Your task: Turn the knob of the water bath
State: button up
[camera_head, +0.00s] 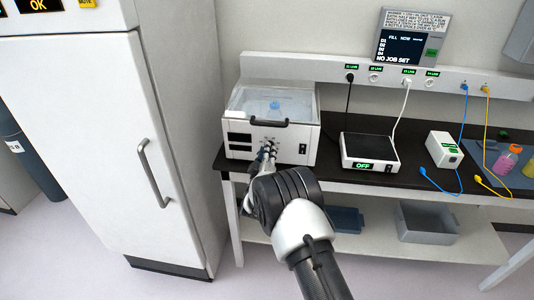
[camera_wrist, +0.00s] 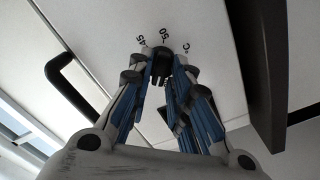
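The water bath (camera_head: 270,120) is a white box with a clear lid on the black bench in the head view. Its front bears a dark panel at the left and a small switch at the right. My gripper (camera_head: 268,150) reaches its front panel and hides the knob in that view. In the wrist view the dark knob (camera_wrist: 162,58) sits beside scale marks, with 45 and 50 readable. My gripper (camera_wrist: 161,72) has its blue-padded fingers closed in on both sides of the knob and appears shut on it.
A black lid handle (camera_wrist: 72,80) shows left in the wrist view. A hotplate (camera_head: 369,150) reading OFF stands right of the bath, then a small white box (camera_head: 443,149) with cables. A tall white cabinet (camera_head: 90,140) stands close at the left.

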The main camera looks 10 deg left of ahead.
grip_shut()
jog(key=shift+m+b, duration=0.3)
jog(key=shift+b, duration=0.1)
jog(key=shift+d+r+m+b, duration=0.1)
jog(key=shift+d+m+b, duration=0.05)
jog(key=shift+m+b, duration=5.85)
jog(key=shift+m+p, duration=1.1)
jog(key=shift+m, duration=0.1)
jog(key=shift+o, duration=2.1)
grip_release()
